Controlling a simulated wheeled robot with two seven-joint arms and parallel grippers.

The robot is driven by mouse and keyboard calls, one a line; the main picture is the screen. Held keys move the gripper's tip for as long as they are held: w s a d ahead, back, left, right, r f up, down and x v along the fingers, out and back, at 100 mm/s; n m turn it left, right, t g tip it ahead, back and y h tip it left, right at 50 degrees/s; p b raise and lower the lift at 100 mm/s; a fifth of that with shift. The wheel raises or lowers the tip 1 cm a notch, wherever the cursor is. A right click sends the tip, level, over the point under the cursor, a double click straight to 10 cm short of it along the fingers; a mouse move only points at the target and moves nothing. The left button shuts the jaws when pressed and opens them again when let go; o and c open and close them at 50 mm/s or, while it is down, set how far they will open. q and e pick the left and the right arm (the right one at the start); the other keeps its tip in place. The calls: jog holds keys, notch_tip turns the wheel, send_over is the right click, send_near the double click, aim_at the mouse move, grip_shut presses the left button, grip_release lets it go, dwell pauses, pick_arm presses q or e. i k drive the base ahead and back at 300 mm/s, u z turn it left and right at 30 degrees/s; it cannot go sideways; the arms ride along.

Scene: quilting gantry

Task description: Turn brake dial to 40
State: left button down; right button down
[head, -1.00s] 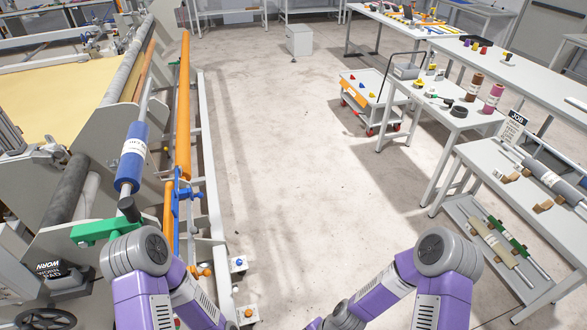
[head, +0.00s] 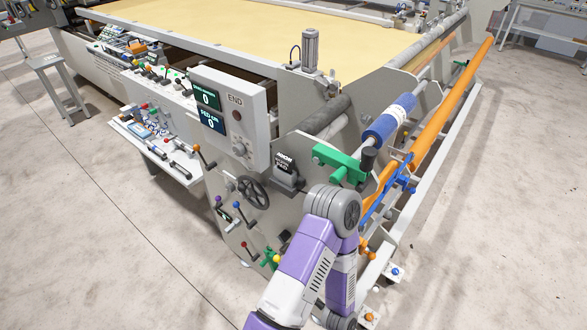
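A grey control box marked END (head: 238,120) is on the near corner of the gantry. It has two dark displays (head: 208,110), each showing 0, and small round knobs on its face. A round dial-like knob (head: 239,148) is at its lower edge. I cannot read a brake label or a scale, so I cannot tell which control is the brake dial. One purple arm of mine rises in front of the machine's end. Neither gripper is in view.
A black handwheel (head: 252,192) and several ball-ended levers are below the box. A green bracket (head: 340,162), a blue roll (head: 389,118) and an orange bar (head: 450,95) are at the right. A small tool shelf (head: 150,145) juts out at the left. Floor is clear at lower left.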

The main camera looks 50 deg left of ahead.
aim_at(240, 149)
jog(key=u, duration=3.35)
jog(key=k, duration=0.65)
jog(key=z, duration=0.8)
jog(key=i, duration=0.25)
jog(key=u, duration=0.2)
